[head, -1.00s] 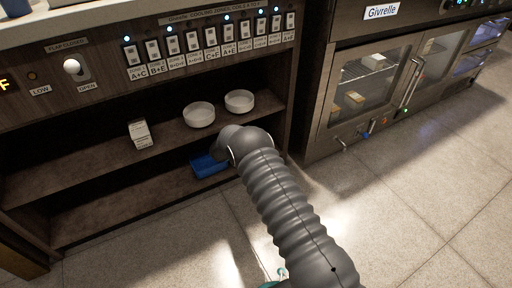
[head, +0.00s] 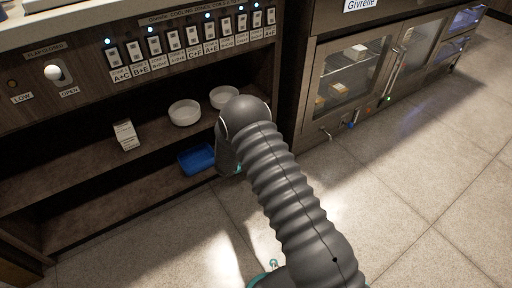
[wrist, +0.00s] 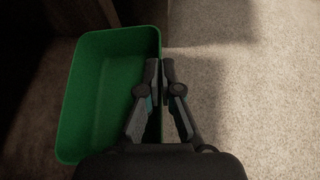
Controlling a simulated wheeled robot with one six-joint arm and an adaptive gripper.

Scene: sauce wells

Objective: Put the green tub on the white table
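In the wrist view the green tub (wrist: 85,100) is an empty, open rectangular tub on the left. My gripper (wrist: 161,68) is at its right wall, one finger inside and one outside, closed on the rim. Whether the tub is lifted or resting on something is unclear. In the head view my arm hides the tub and most of the gripper. No white table can be made out in either view.
A blue tray (head: 197,160) is on the lower shelf. Two white bowls (head: 185,112) and a small white carton (head: 126,135) stand on the upper shelf. A glass-fronted cabinet (head: 348,75) is to the right. The tiled floor (head: 420,190) is clear.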

